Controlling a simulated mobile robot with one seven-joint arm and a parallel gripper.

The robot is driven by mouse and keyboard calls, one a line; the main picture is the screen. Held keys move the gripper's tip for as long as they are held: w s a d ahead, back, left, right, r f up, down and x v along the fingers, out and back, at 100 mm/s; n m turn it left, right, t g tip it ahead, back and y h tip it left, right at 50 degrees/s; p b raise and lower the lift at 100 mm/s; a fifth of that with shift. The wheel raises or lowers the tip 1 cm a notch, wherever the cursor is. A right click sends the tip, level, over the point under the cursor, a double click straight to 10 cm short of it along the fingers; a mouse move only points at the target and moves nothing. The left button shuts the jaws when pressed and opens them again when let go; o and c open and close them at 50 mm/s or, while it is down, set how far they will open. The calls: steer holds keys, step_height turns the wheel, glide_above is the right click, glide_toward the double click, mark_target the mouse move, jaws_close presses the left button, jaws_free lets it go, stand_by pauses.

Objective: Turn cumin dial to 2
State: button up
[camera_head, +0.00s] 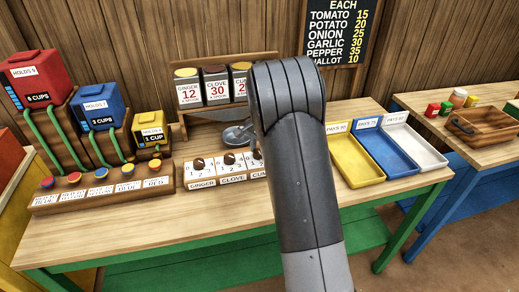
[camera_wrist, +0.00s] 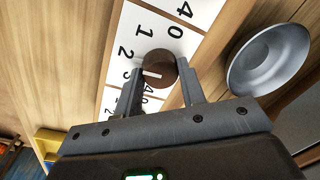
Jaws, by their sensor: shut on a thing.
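The dial in my grip (camera_wrist: 158,66) is a round brown knob with a white line on top, set on a white number plate (camera_wrist: 142,14). By its place right of the clove dial it appears to be the cumin dial. In the wrist view the line points to the left, roughly toward the 2; the exact setting is hard to tell. My gripper (camera_wrist: 163,78) is shut on the knob, one finger on each side. In the head view my arm hides the gripper and most of the cumin dial.
The clove dial (camera_head: 229,159) and ginger dial (camera_head: 199,163) stand to the left. A grey metal bowl (camera_wrist: 270,60) lies close behind the plate. Spice jars stand on a rack behind. Yellow (camera_head: 352,174), blue (camera_head: 384,150) and white trays lie to the right.

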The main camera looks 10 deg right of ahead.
steer(key=shift+m, duration=0.4)
steer(key=o, duration=1)
steer(key=r, duration=1)
steer(key=shift+s+d+r, duration=0.25)
steer(key=shift+s+r, duration=0.15)
